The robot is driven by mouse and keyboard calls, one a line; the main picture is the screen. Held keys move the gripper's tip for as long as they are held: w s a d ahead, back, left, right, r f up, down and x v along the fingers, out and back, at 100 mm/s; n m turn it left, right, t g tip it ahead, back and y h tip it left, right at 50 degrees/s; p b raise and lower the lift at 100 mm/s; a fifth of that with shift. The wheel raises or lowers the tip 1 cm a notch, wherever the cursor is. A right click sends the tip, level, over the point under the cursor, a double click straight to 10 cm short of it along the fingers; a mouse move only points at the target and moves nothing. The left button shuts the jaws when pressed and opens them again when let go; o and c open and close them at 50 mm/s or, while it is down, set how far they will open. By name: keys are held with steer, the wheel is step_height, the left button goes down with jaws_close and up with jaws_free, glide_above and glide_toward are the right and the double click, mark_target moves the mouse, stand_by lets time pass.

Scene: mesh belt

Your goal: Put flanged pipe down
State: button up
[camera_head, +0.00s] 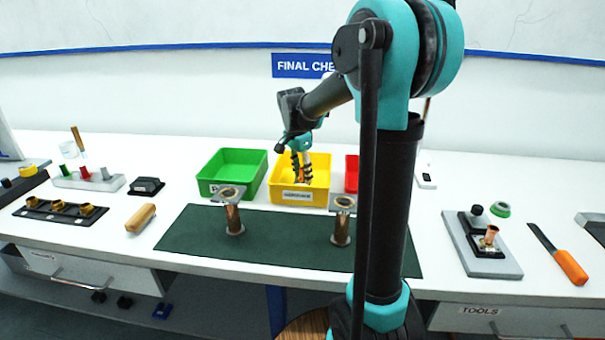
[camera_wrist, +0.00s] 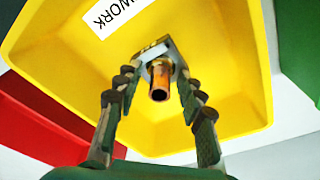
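My gripper (camera_head: 301,176) reaches down into the yellow bin (camera_head: 283,197) in the head view. In the wrist view, its two jointed fingers (camera_wrist: 157,82) stand apart, one on each side of a flanged pipe. The flanged pipe (camera_wrist: 160,90) shows a copper tube end towards the camera and a grey flange beyond it, inside the yellow bin. There is clear space between the fingers and the copper tube. The fingertips are close to the flange edges, and whether they touch is hard to tell. In the head view the bin wall and fingers mostly hide this pipe.
Two other flanged pipes stand upright on the dark green mat (camera_head: 285,243), one left (camera_head: 234,218) and one right (camera_head: 341,230). A green bin (camera_head: 232,187) and a red bin (camera_head: 351,175) flank the yellow one. The mat's middle is clear.

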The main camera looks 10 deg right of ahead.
mark_target(298, 183)
step_height(298, 183, up, 12)
steer(key=a, duration=0.1)
steer(key=shift+s+a, duration=0.3)
steer(key=shift+s, duration=0.1)
stand_by(0.4)
